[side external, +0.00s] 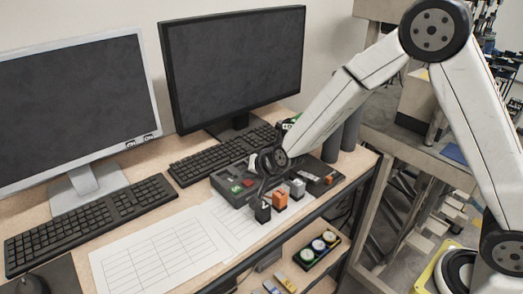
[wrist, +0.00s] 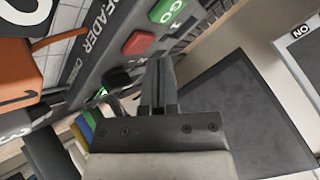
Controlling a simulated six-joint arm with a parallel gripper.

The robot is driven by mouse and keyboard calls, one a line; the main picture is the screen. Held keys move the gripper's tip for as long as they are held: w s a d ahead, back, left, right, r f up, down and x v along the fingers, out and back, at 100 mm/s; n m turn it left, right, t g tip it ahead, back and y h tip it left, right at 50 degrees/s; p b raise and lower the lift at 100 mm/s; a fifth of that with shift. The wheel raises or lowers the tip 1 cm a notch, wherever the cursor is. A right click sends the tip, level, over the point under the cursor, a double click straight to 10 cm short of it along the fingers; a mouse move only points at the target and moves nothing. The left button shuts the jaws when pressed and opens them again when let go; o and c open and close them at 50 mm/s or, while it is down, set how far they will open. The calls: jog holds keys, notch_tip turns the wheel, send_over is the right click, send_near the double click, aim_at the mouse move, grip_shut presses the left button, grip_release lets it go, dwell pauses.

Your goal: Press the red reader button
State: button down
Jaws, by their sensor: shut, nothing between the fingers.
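The red reader button (wrist: 138,43) is a red square key on the dark reader panel (wrist: 92,62) in the wrist view, beside a green GO button (wrist: 166,11) and a black button (wrist: 117,79). My gripper (wrist: 158,68) is shut and empty. Its tips appear just right of and below the red button in that view; I cannot tell the gap in depth. In the side view the red button (side external: 248,182) shows on the reader box (side external: 228,176), next to the green one. My gripper (side external: 262,172) is dark and close by, its tips hard to make out.
Black (side external: 262,213), orange (side external: 281,200) and grey (side external: 297,188) blocks stand close in front of the reader. Keyboards (side external: 90,222) and monitors (side external: 235,65) are behind and left. Printed sheets (side external: 160,252) lie flat in front. Dark cylinders (side external: 333,140) stand at the right.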

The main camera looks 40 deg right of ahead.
aim_at(250, 184)
jog(key=shift+f, duration=0.8)
dwell(1.0)
jog(key=shift+r, duration=0.15)
dwell(0.3)
jog(key=shift+r, duration=0.65)
jog(key=shift+r, duration=0.1)
jog(key=shift+r, duration=2.45)
jog(key=s+d+f+n+g, duration=0.1)
jog(key=s+d+n+g, duration=0.2)
jog(key=s, duration=0.8)
jog(key=s+d+f+n+g+h, duration=0.1)
jog(key=s+d+n+g, duration=0.2)
jog(key=s, duration=0.9)
jog(key=d+n, duration=0.1)
jog(key=d, duration=0.2)
jog(key=shift+f+n+g, duration=0.15)
jog(key=shift+n+g, duration=0.15)
jog(key=shift+n, duration=0.1)
